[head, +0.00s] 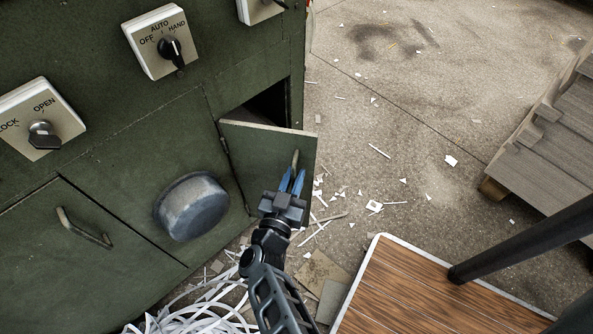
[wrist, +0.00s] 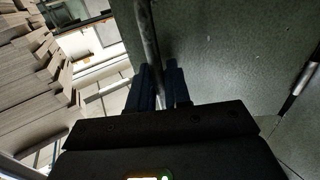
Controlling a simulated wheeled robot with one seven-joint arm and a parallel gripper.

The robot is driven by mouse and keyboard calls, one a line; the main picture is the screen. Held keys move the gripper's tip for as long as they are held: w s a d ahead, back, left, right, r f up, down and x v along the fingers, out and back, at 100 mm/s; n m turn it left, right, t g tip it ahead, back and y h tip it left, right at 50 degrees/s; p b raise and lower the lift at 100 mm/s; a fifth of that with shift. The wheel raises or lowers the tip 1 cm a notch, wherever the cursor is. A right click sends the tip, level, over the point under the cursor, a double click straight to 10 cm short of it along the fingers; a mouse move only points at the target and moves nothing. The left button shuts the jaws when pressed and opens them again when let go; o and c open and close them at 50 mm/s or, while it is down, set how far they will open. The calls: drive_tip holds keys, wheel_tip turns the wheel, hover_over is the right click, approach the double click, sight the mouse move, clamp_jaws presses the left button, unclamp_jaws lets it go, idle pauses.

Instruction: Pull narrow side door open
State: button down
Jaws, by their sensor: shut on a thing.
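The narrow side door (head: 250,145) is a green panel on the dark green machine. It stands ajar, swung outward from its hinged left edge, with a dark opening (head: 268,105) above and behind it. Its upright bar handle (head: 295,158) is near the free edge. My gripper (head: 291,180) has blue fingers and is shut on this handle. In the wrist view the door (wrist: 225,50) fills the right, with a hinge (wrist: 302,80) at far right. The handle (wrist: 147,40) runs down between my gripper's fingers (wrist: 160,85); its lower end is hidden.
The machine front has a round grey knob-like cover (head: 192,207), a lower door handle (head: 84,228) and switch boxes (head: 162,42). Paper strips (head: 215,305) heap below. A stack of grey boards (head: 550,140) stands right. Scrap-strewn floor (head: 410,120) lies open between.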

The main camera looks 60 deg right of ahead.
drive_tip(key=shift+a, duration=0.25)
drive_tip(key=c, duration=1.3)
unclamp_jaws()
drive_tip(key=shift+v, duration=3.95)
